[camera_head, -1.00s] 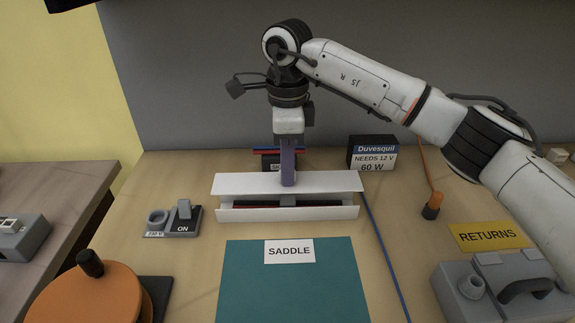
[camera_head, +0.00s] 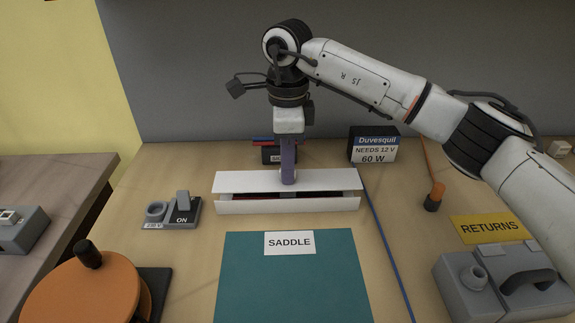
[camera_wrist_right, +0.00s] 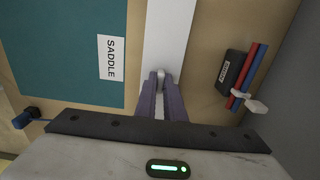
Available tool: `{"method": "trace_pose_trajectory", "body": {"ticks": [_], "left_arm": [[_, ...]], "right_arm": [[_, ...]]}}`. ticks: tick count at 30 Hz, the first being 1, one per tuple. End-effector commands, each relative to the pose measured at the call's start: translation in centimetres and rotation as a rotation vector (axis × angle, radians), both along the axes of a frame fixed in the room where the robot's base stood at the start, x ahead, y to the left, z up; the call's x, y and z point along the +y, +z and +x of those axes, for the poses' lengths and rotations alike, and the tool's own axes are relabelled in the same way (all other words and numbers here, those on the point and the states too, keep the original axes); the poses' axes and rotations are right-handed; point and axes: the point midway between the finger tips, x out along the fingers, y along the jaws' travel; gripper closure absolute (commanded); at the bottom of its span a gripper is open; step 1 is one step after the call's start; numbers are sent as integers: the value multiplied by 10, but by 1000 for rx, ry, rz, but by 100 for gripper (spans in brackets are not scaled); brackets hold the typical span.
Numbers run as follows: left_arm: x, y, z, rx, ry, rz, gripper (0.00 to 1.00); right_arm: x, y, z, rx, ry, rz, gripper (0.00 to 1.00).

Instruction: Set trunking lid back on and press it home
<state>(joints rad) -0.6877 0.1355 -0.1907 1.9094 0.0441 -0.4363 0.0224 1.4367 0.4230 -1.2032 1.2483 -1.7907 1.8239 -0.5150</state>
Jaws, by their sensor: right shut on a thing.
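The white trunking lid (camera_head: 240,181) lies level over the white trunking (camera_head: 290,206) in the head view. A narrow dark gap with some red shows between the lid's front edge and the trunking's front wall. My right gripper (camera_head: 288,180) points straight down on the lid's middle and is shut on a small grip there. In the right wrist view the purple fingers (camera_wrist_right: 159,82) close on this pale grip, with the white lid (camera_wrist_right: 168,30) running under them. Whether the lid touches the trunking at the back is hidden. My left gripper is not in view.
A teal mat (camera_head: 290,285) labelled SADDLE lies in front of the trunking. A switch block (camera_head: 180,212) stands at left, a Duvesquil box (camera_head: 374,145) behind right. An orange reel (camera_head: 85,292) and grey case (camera_head: 500,280) flank the front.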

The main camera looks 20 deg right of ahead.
Motion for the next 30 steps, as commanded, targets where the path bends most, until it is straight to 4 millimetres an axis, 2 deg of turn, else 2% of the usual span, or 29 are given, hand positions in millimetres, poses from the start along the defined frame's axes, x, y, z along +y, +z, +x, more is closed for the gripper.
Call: {"method": "trace_pose_trajectory", "body": {"ticks": [11, 30], "left_arm": [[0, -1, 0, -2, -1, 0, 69], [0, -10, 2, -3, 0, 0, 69]], "right_arm": [[0, -1, 0, 0, 0, 0, 100], [0, -17, 0, 0, 0, -1, 100]]}}
